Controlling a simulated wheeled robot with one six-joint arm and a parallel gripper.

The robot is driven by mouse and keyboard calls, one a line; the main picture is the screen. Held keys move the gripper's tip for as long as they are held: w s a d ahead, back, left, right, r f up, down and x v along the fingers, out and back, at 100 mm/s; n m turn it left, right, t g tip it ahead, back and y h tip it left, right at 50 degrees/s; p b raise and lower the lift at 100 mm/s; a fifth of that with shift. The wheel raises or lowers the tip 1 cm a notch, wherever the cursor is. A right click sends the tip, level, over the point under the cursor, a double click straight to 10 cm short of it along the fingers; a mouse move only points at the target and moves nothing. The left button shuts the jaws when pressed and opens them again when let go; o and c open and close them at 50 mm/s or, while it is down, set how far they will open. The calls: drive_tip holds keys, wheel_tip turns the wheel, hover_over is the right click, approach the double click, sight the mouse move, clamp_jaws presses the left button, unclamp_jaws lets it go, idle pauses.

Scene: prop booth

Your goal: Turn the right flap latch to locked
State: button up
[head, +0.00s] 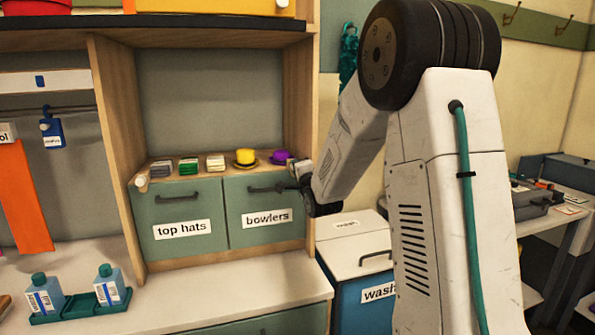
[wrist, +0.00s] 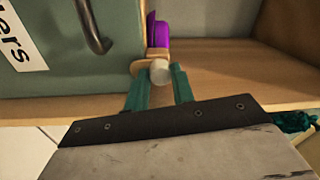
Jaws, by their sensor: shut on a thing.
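The right flap (head: 240,222), labelled "bowlers", is a grey-green panel with a dark handle, closed in the cabinet front. It also shows at the left of the wrist view (wrist: 75,75). The right flap latch (wrist: 159,71) is a tan wooden piece with a pale round knob, beside the flap's edge. My gripper (wrist: 158,78) has its two teal fingers on either side of the knob and is shut on the latch. In the head view my gripper (head: 299,178) is at the flap's right end and largely hides the latch. The latch's exact angle is hard to tell.
The left flap (head: 180,216), labelled "top hats", is closed, with a pale knob (head: 141,182) at its upper left. A yellow hat (head: 246,157) and a purple hat (head: 279,157) sit on the shelf above. A wash bin (head: 352,260) stands below right.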

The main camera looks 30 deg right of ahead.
drive_tip(key=shift+m, duration=0.4)
drive_tip(key=o, duration=1)
drive_tip(key=shift+s, duration=0.1)
drive_tip(key=v, duration=0.7)
drive_tip(key=shift+s+a+f, duration=0.1)
drive_tip(key=shift+s, duration=0.25)
